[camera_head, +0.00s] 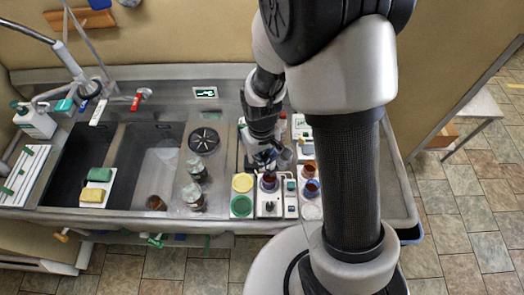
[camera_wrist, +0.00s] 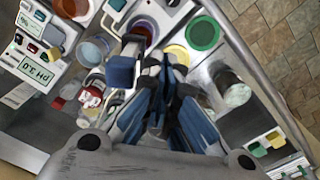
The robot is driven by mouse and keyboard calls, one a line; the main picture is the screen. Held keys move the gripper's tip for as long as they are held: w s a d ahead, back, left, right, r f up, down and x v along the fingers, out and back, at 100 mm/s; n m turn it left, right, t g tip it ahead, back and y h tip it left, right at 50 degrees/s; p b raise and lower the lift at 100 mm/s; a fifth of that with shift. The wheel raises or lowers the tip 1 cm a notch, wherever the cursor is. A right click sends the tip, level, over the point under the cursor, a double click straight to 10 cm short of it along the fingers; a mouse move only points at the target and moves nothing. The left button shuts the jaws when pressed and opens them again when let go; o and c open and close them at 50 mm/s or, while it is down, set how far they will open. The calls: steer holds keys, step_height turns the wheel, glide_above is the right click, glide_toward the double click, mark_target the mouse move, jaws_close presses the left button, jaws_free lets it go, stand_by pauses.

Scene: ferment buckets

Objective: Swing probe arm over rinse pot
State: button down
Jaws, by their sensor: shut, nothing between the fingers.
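My gripper (camera_wrist: 158,80) is shut with nothing between its fingers, low over the crowded bench in the wrist view. In the head view, my gripper (camera_head: 264,158) is partly hidden among the small items. A blue block (camera_wrist: 121,71) on a dark bar is just left of the fingers and looks like the probe arm's end; I cannot tell whether they touch. A clear round cup (camera_wrist: 92,51), possibly the rinse pot, is further left. A dark red pot (camera_wrist: 142,27) is beyond the fingertips; one also shows in the head view (camera_head: 269,181).
A yellow lid (camera_head: 242,183) and a green lid (camera_head: 241,206) lie left of the pots. A pH meter (camera_wrist: 36,70) stands at the left in the wrist view. A glass jar (camera_wrist: 232,90) is right of the fingers. Sink basins (camera_head: 146,152) are further left in the head view.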

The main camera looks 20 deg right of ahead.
mark_target(272, 156)
steer(key=shift+d, duration=0.1)
stand_by(0.3)
steer(key=shift+w+d, duration=0.15)
steer(key=shift+d, duration=0.65)
steer(key=shift+w+d, duration=0.15)
steer(key=shift+d, duration=0.6)
steer(key=d, duration=0.1)
steer(key=w+d, duration=0.1)
steer(key=d, duration=0.1)
steer(key=shift+w+b, duration=0.15)
steer(key=shift+b, duration=0.15)
